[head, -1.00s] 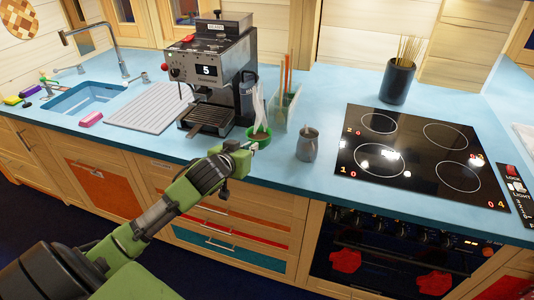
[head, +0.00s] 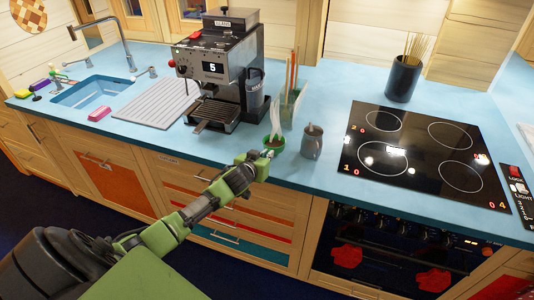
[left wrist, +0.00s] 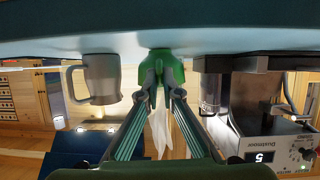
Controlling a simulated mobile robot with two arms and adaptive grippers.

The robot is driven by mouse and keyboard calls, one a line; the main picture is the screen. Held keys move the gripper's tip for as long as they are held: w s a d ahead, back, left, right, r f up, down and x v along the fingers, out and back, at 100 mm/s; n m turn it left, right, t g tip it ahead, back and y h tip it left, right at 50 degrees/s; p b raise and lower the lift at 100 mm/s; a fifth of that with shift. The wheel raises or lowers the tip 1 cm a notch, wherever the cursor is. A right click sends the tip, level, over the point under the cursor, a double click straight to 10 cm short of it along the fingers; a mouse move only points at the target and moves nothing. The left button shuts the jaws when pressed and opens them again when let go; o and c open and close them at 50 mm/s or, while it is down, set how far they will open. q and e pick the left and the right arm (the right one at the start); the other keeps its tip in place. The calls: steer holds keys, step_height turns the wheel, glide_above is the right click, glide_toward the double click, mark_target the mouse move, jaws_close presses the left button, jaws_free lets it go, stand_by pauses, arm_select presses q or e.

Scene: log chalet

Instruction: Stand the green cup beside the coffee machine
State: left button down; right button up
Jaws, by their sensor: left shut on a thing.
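The green cup (head: 272,143) is at the counter's front part, right of the coffee machine (head: 222,75), with a gap between them. White wisps rise from it. My left gripper (head: 261,155) is shut on the cup from the front. In the left wrist view, which is upside down, the cup (left wrist: 162,68) sits between my left fingertips (left wrist: 161,84), right at the counter surface (left wrist: 230,40). I cannot tell whether its base touches the counter. The coffee machine (left wrist: 265,145) shows on the right there. My right gripper is not in view.
A grey metal pitcher (head: 312,144) stands close to the cup's right. A holder with upright sticks (head: 291,103) is behind the cup. The black hob (head: 420,158) lies farther right. A grooved drainboard (head: 157,104) and sink (head: 92,92) are left of the machine.

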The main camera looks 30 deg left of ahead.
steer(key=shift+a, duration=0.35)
arm_select(q)
steer(key=shift+f, duration=0.1)
steer(key=c, duration=2.2)
jaws_free()
steer(key=shift+c, duration=0.2)
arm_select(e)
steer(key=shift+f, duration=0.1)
